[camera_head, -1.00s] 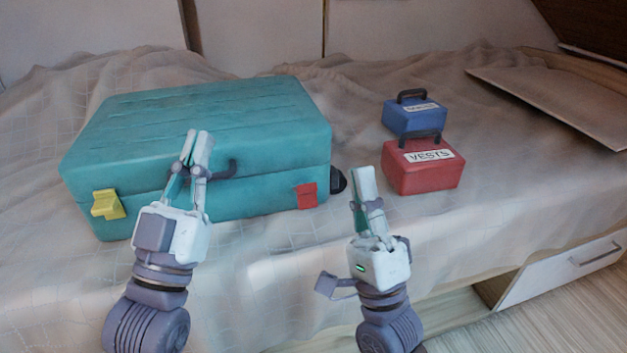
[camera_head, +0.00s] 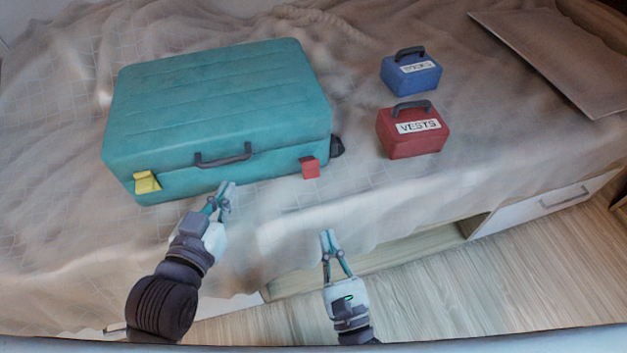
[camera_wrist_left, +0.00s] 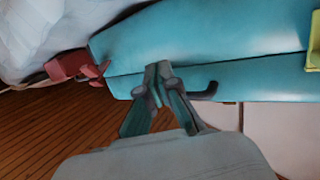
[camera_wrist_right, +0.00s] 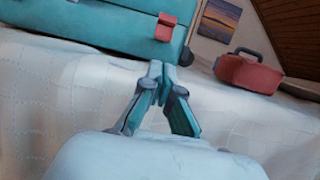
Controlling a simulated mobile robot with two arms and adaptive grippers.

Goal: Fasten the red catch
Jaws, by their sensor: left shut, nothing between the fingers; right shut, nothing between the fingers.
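A closed teal suitcase (camera_head: 220,105) lies on the bed with its dark handle (camera_head: 222,156) facing me. The red catch (camera_head: 310,167) is at the right of its front face; it also shows in the right wrist view (camera_wrist_right: 165,28) and the left wrist view (camera_wrist_left: 94,73). It stands a little out from the case. The yellow catch (camera_head: 146,182) is at the front left. My left gripper (camera_head: 222,192) is shut and empty, just in front of the case below the handle. My right gripper (camera_head: 328,236) is shut and empty, in front of the bed edge, apart from the red catch.
A red box labelled VESTS (camera_head: 411,138) and a blue box (camera_head: 410,75) stand on the bed right of the suitcase. A flat board (camera_head: 560,60) lies at the back right. A drawer (camera_head: 545,205) is under the bed. The bed cover between suitcase and front edge is clear.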

